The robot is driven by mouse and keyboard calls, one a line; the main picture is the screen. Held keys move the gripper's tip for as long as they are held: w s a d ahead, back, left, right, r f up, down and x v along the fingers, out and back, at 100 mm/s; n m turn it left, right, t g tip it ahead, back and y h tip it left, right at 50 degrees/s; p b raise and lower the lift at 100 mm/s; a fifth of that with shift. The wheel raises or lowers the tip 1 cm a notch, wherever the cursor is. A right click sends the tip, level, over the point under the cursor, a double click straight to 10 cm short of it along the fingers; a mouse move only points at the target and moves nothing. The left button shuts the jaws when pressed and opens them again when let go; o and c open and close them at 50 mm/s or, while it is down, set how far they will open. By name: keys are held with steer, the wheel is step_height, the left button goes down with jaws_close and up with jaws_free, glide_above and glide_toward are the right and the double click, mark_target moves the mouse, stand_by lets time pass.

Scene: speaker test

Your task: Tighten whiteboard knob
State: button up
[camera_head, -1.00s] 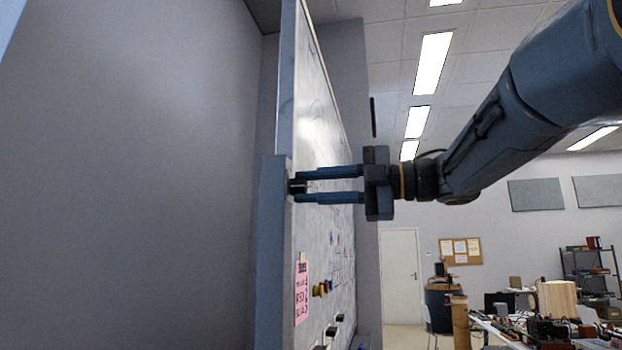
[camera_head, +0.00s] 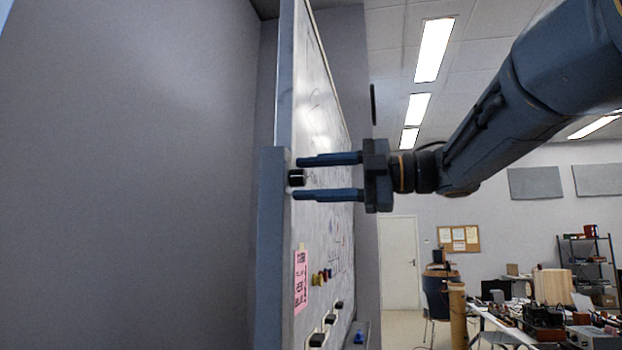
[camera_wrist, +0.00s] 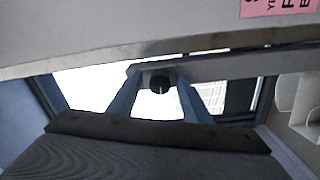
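The whiteboard (camera_head: 312,120) stands on edge to the camera, in a grey-blue frame post (camera_head: 271,250). The black knob (camera_head: 297,178) sits on the side of the frame. In the wrist view the knob (camera_wrist: 160,83) shows as a dark round cap with a light line across it, between the two fingers. My gripper (camera_head: 296,178) is open. One finger is above the knob and one below it in the head view, with a visible gap on each side. The fingertips reach about as far as the knob.
A pink note (camera_head: 301,280) and several coloured magnets (camera_head: 322,277) are on the board below my gripper. Black items (camera_head: 330,320) sit lower down. A cluttered table (camera_head: 500,325) and a shelf (camera_head: 590,265) stand far right. A bare wall (camera_head: 130,170) fills the left.

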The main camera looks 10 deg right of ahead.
steer(key=b+v, duration=0.2)
steer(key=v, duration=0.6)
steer(key=shift+b, duration=0.3)
steer(key=shift+a, duration=0.1)
